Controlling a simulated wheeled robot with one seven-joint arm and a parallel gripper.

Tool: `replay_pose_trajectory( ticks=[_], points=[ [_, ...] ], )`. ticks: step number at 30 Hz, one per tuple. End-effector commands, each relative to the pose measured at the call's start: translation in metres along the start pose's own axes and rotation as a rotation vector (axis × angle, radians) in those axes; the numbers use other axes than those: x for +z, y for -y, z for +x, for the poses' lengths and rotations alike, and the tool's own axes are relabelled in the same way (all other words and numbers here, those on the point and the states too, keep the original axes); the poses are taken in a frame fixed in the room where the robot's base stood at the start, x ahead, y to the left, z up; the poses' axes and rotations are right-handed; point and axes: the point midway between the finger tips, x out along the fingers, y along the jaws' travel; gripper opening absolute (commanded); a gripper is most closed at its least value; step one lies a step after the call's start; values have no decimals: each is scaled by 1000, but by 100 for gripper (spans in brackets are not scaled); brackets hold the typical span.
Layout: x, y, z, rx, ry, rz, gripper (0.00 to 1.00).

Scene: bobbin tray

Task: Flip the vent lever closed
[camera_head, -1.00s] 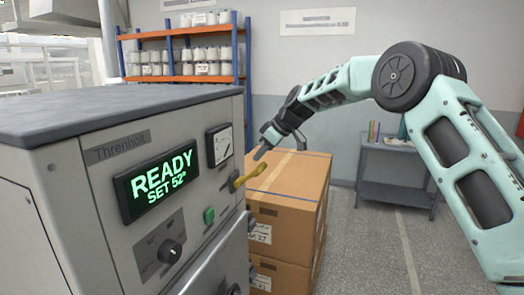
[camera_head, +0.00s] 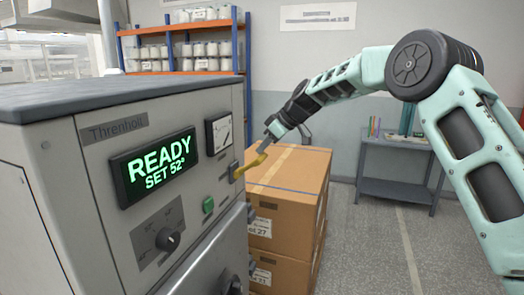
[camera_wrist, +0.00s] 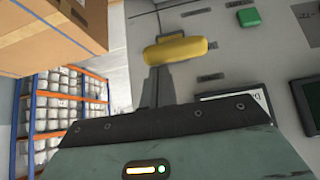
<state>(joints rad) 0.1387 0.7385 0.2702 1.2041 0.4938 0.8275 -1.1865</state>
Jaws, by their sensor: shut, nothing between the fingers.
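The vent lever (camera_head: 252,167) is a yellow handle on the front of the grey machine (camera_head: 100,160), right of its display. It sticks out from the panel and slants up to the right over the boxes. In the wrist view the yellow lever (camera_wrist: 185,49) lies crosswise just beyond my fingertips. My gripper (camera_head: 263,148) is shut and empty, its tips at the lever's outer end in the head view. In the wrist view the fingers of my gripper (camera_wrist: 156,76) reach up to the lever's edge. I cannot tell whether they touch it.
A gauge (camera_head: 219,132), a green button (camera_head: 208,205) and a black knob (camera_head: 167,239) sit nearby on the panel. Cardboard boxes (camera_head: 300,190) stand close below and right of my gripper. A grey side table (camera_head: 400,165) stands farther back.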

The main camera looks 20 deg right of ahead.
Motion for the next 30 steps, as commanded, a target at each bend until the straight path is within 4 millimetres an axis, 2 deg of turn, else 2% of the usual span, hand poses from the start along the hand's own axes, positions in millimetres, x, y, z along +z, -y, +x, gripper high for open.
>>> replay_pose_trajectory(
  ticks=[14, 30],
  points=[
    [14, -1, 5, 2, -69, 2, 0],
    [45, -1, 14, 3, -290, 1, 0]
  ],
)
